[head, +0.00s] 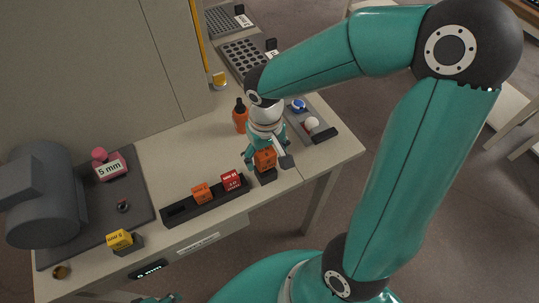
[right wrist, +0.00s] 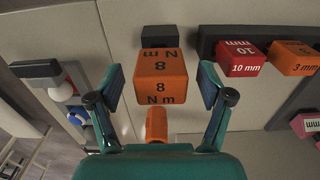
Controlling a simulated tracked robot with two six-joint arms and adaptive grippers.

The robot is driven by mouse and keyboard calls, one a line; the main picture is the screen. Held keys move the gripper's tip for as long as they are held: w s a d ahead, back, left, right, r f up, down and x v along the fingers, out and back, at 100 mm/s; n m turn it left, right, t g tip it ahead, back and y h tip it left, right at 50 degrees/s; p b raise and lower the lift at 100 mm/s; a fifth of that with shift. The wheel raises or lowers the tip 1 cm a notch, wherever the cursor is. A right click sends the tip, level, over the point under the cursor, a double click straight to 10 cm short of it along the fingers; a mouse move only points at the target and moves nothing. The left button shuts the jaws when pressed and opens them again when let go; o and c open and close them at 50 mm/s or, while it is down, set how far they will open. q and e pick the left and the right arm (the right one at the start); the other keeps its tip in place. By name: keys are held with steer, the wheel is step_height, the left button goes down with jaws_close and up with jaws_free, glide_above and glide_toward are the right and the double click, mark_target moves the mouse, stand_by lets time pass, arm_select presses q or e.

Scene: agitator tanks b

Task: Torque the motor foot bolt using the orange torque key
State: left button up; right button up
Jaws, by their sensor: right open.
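The orange torque key (head: 265,158), marked "8 N m", is upright at its small dark holder (head: 266,176) near the table's front edge. My right gripper (head: 267,160) is around it from above. In the right wrist view the key (right wrist: 161,80) lies between the two spread fingers, with gaps on both sides. The grey motor (head: 45,205) is at the left on a dark plate (head: 140,200). A small bolt-like part (head: 123,206) sits on that plate. Only a teal piece of what looks like my left gripper (head: 156,299) shows at the bottom edge.
A dark rack (head: 178,215) holds a red 10 mm block (head: 231,181) and an orange 3 mm block (head: 201,193). A pink 5 mm block (head: 111,168) and a yellow block (head: 119,239) are near the motor. An orange bottle (head: 240,117) stands behind my right gripper.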

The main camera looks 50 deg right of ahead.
step_height(320, 180, down, 2)
steer(key=shift+f, duration=0.15)
steer(key=c, duration=1.4)
step_height(320, 180, up, 20)
steer(key=shift+r+p, duration=0.1)
steer(key=shift+p, duration=0.45)
